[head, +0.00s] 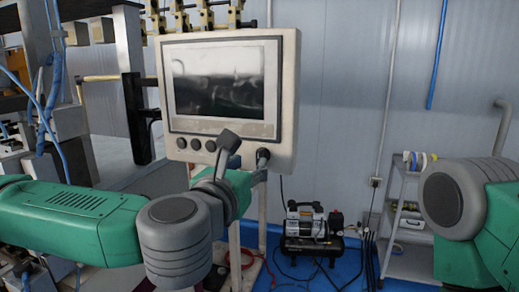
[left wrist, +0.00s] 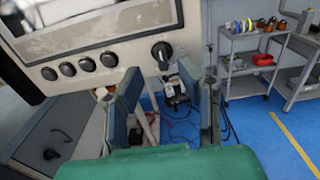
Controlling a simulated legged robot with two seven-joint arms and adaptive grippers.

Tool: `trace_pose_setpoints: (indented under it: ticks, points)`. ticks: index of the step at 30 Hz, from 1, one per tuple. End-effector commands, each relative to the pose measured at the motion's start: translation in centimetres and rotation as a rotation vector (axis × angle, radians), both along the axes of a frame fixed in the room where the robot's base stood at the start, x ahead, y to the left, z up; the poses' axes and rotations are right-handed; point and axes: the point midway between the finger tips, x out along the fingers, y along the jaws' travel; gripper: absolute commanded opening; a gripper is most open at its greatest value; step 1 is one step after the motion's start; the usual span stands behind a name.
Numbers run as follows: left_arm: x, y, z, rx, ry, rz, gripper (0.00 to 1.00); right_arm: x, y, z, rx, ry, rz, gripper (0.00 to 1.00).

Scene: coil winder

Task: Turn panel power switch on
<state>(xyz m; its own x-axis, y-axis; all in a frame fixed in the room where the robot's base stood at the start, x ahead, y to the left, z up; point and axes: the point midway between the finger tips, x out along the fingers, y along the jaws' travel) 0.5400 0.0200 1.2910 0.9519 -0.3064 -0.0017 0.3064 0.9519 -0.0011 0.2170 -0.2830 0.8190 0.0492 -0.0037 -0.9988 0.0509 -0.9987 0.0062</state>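The light beige control panel (head: 285,100) with a dark screen stands in front of me. A black rotary switch (head: 263,154), larger than the panel's other controls, sits at its lower right corner. In the left wrist view this switch (left wrist: 162,51) has a pale mark on its handle and shows just beyond my fingertips, in the gap between them. My left gripper (head: 235,152) is at the panel's lower edge; in the left wrist view (left wrist: 158,72) its fingers are apart with nothing between them. I cannot tell whether a finger touches the panel. My right gripper is out of view.
Several round black knobs (left wrist: 87,63) line the panel's lower edge left of the switch. A compressor (head: 309,228) with cables stands on the blue floor below. A grey shelf cart (left wrist: 252,62) and a bench stand behind at right. Machine framing is at left.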

Motion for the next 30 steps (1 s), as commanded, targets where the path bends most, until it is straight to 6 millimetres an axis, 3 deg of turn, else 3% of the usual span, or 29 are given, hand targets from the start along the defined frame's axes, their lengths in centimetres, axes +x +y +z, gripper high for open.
trace_pose_setpoints:
  ticks: [3,10,23,26,30]
  points:
    - [2.5,-0.8,0.2,0.001,0.001,0.002,0.32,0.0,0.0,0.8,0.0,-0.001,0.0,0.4]
    - [5.6,-1.9,0.2,0.001,0.0,0.0,0.32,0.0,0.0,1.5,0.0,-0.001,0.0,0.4]
    - [6.6,-2.2,0.0,0.002,-0.002,-0.002,0.32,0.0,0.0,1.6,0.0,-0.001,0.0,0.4]
    - [6.5,-2.2,0.0,0.002,-0.002,-0.002,0.0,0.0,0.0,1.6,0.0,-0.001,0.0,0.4]
    - [6.5,-2.2,0.0,0.002,-0.002,-0.002,0.0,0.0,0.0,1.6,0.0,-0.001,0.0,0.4]
